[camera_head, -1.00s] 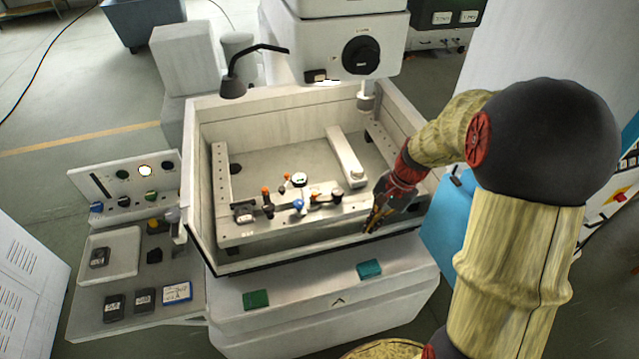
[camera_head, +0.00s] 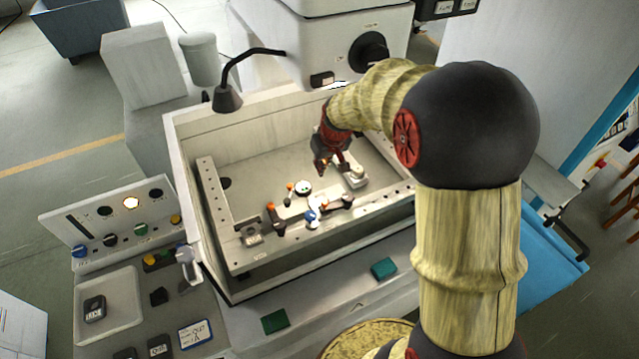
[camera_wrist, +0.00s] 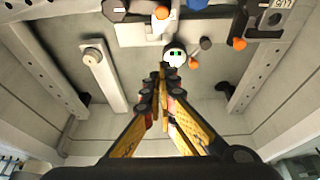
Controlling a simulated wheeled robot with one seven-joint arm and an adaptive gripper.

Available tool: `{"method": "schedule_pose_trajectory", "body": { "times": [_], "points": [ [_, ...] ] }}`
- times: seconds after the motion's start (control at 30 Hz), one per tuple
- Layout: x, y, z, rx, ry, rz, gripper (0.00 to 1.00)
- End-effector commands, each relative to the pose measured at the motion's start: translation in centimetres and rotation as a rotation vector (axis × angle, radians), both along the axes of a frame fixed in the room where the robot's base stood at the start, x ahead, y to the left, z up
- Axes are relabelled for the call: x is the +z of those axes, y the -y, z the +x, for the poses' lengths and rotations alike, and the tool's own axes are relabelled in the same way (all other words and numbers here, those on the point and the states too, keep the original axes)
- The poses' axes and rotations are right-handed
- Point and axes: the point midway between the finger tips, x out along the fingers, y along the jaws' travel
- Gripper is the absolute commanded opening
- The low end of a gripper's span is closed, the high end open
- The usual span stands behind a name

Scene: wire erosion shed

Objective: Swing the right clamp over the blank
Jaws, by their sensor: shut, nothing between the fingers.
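My gripper (camera_head: 322,168) is shut and empty inside the tank, behind the clamping fixture. In the wrist view its fingertips (camera_wrist: 163,72) meet just short of a round white dial (camera_wrist: 175,55) with green digits. The dial (camera_head: 303,187) stands above the fixture in the head view. The right clamp seems to be the part with an orange tip (camera_head: 323,206) and a dark-topped knob (camera_head: 347,201); the orange tip (camera_wrist: 162,12) is at the wrist view's top. A left clamp with an orange top (camera_head: 271,206) stands opposite. I cannot clearly pick out the blank among these parts.
A blue knob (camera_head: 311,215) sits at the fixture's middle. A pale bar with a round end piece (camera_head: 355,177) lies right of my gripper. The tank wall (camera_head: 190,200) surrounds everything. A black lamp (camera_head: 227,98) hangs at the back left. The tank floor (camera_head: 255,165) is mostly clear.

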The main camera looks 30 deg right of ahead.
Motion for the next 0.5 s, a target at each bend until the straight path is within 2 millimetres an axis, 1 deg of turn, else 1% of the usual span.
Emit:
{"method": "schedule_pose_trajectory", "body": {
  "times": [0.17, 0.4, 0.5],
  "points": [
    [-2.0, -0.1, 0.5, 0.002, -0.006, 0.002, 0.0],
    [-6.1, 0.0, 2.0, 0.001, -0.007, 0.002, 0.0],
    [-7.6, 0.0, 2.6, 0.001, -0.005, 0.002, 0.0]
  ]
}}
